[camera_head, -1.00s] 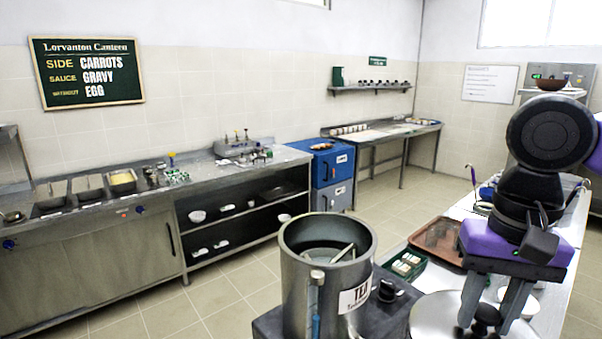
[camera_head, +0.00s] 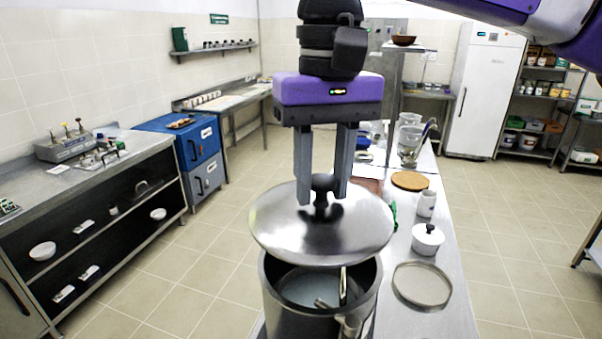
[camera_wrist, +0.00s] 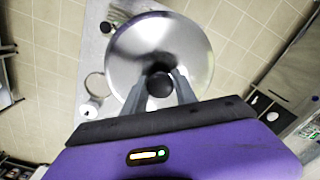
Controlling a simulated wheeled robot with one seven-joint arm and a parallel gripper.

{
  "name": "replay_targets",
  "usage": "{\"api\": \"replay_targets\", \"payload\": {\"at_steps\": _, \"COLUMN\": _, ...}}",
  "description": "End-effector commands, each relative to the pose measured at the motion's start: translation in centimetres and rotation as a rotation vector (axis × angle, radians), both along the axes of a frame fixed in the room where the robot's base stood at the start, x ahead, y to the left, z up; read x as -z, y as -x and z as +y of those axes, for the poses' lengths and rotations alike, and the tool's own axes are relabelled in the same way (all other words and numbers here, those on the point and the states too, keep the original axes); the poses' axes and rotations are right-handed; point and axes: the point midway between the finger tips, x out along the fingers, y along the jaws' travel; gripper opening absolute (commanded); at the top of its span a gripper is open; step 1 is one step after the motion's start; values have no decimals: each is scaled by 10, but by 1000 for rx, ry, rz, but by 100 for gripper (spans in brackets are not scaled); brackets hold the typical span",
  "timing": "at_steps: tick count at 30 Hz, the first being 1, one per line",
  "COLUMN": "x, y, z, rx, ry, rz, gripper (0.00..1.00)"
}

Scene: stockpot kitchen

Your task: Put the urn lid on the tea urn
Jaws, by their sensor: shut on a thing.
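The urn lid (camera_head: 290,222) is a round steel disc with a black knob. My gripper (camera_head: 323,200) is shut on that knob and holds the lid, slightly tilted, above the tea urn. In the wrist view the fingers (camera_wrist: 161,88) grip the knob and the lid (camera_wrist: 135,50) hides what lies below it. The tea urn (camera_head: 300,318) is a grey steel cylinder, open at the top. A gap shows between the lid and the front of its rim; the lid hides the rim's back. A metal rod or handle stands inside the urn.
On the counter (camera_head: 445,318) to the urn's right lie a metal ring (camera_head: 421,304), a white lidded pot (camera_head: 427,238), a white jar (camera_head: 427,203) and a round wooden board (camera_head: 409,181). A blue cabinet (camera_head: 190,140) and steel shelving stand left, across open floor.

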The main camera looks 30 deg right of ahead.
Motion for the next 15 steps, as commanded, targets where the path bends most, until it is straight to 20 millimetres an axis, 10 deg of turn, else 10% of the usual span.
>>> {"api": "replay_targets", "payload": {"at_steps": 15, "x": 40, "y": 0, "z": 0, "rx": 1, "ry": 0, "rz": 0, "gripper": 0}}
